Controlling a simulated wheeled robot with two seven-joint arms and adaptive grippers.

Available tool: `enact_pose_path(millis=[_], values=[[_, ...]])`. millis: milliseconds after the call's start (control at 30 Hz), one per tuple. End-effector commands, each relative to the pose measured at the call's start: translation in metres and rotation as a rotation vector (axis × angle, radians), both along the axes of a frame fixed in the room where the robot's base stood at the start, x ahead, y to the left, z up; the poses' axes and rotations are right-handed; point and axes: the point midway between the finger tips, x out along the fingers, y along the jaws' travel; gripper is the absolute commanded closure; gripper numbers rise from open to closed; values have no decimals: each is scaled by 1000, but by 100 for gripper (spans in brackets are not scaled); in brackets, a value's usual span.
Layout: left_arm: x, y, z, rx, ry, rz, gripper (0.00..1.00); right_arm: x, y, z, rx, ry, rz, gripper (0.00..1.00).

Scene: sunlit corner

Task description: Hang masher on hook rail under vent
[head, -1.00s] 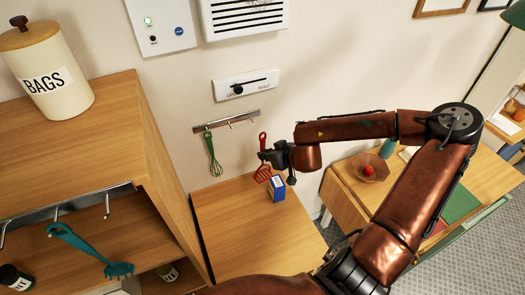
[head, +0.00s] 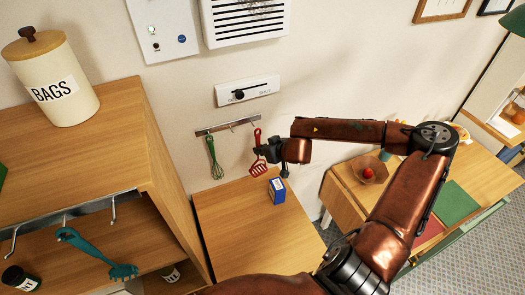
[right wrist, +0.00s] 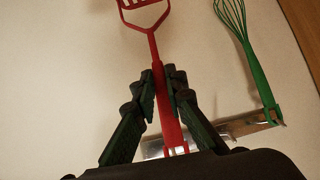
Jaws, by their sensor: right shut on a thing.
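The red masher (head: 257,160) is upright with its head down, just below the right end of the hook rail (head: 229,127) on the wall. My right gripper (head: 264,154) is shut on its handle. In the right wrist view, which is upside down, the fingers (right wrist: 164,88) close on the red handle (right wrist: 159,80). The handle's end overlaps the rail (right wrist: 222,131) there; I cannot tell if it touches a hook. A green whisk (head: 214,160) hangs at the rail's left end. The vent grille (head: 247,18) is above. My left gripper is out of view.
A slider panel (head: 247,90) is between vent and rail. A blue box (head: 277,190) stands on the wooden counter (head: 235,225) below the masher.

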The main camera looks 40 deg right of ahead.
Motion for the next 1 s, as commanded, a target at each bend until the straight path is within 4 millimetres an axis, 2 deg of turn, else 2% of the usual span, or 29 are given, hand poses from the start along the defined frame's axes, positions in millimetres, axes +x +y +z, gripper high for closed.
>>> enact_pose_path(millis=[667,1000], values=[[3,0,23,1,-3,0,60,37,-11,0,1,0,0,100],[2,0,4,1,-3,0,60,47,-15,-13,0,0,0,100]])
